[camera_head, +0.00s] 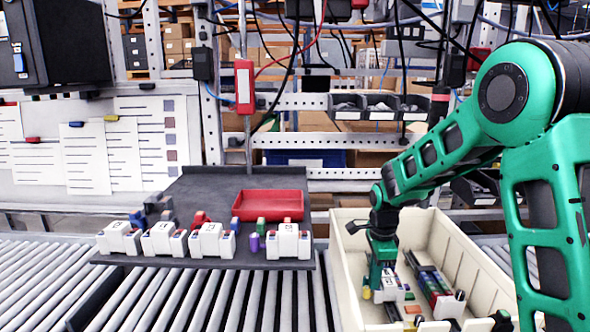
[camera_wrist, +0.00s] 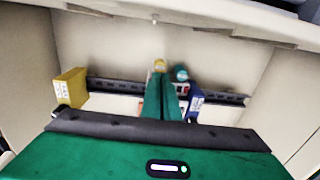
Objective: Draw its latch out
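My gripper (camera_head: 378,288) points down inside a cream crate (camera_head: 352,300). In the wrist view, its two green fingers (camera_wrist: 166,82) lie side by side with almost no gap. Nothing shows clearly between the fingertips, and the fingers hide what lies under them. A dark slotted rail (camera_wrist: 115,85) crosses behind the fingers. A blue-and-white module (camera_wrist: 195,101) is on the rail just right of the fingers. A yellow block (camera_wrist: 70,87) is at the rail's left end. A small yellow piece (camera_wrist: 159,65) and a round teal piece (camera_wrist: 181,74) are just beyond the fingertips. I cannot make out a latch.
In the head view, the crate also holds a row of coloured modules (camera_head: 432,284) close right of my gripper. Crate walls surround the gripper. Left of the crate, a dark board (camera_head: 205,188) on rollers carries a red tray (camera_head: 268,205) and several white modules (camera_head: 289,243).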

